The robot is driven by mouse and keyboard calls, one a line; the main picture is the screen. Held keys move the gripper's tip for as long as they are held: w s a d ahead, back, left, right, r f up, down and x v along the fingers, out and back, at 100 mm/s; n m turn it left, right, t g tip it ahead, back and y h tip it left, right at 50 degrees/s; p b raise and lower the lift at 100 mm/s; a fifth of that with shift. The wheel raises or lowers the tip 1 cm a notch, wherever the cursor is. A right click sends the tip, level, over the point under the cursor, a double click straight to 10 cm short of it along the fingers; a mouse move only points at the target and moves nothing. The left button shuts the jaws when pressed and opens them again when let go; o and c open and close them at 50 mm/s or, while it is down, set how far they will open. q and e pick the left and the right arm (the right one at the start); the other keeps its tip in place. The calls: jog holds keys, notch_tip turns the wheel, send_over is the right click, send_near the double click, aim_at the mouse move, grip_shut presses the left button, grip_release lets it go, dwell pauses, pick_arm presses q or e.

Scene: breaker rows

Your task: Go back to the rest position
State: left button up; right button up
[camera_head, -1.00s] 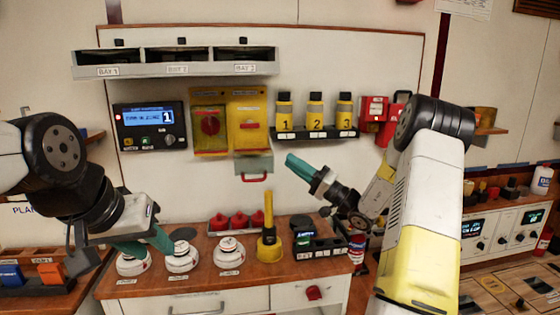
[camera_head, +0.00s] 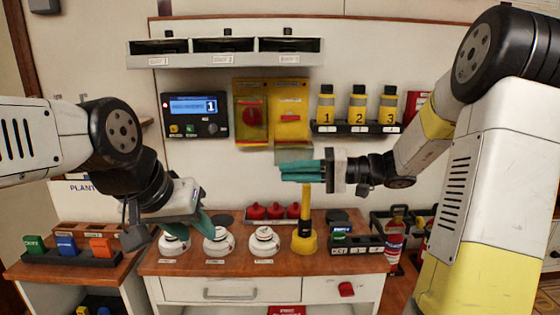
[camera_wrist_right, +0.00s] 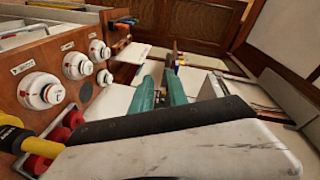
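My left gripper (camera_head: 195,222) is at the left, pointing down over the left end of the bench, near the white round dials; its teal fingers look apart and hold nothing visible. My right gripper (camera_head: 300,171) is raised in front of the wall board, pointing left, just above the yellow upright handle (camera_head: 304,230) in the picture. In the right wrist view its two teal fingers (camera_wrist_right: 160,92) have a gap between them with nothing in it.
White round dials (camera_head: 217,241) and red knobs (camera_head: 273,211) are on the bench (camera_head: 345,264). A display panel (camera_head: 195,115), yellow switch boxes (camera_head: 270,112) and numbered yellow bottles (camera_head: 357,105) are on the wall. A rack of coloured blocks (camera_head: 70,254) stands at left.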

jog(key=s+a+f+g+h, duration=0.2)
jog(key=s+h, duration=0.2)
jog(key=s, duration=0.5)
jog(key=s+d+m+t+h, duration=0.2)
jog(key=s+d+t+h, duration=0.3)
jog(key=s+d+h, duration=0.5)
jog(key=shift+d+f+h, duration=0.3)
jog(key=shift+d+f, duration=0.05)
jog(key=shift+d, duration=0.6)
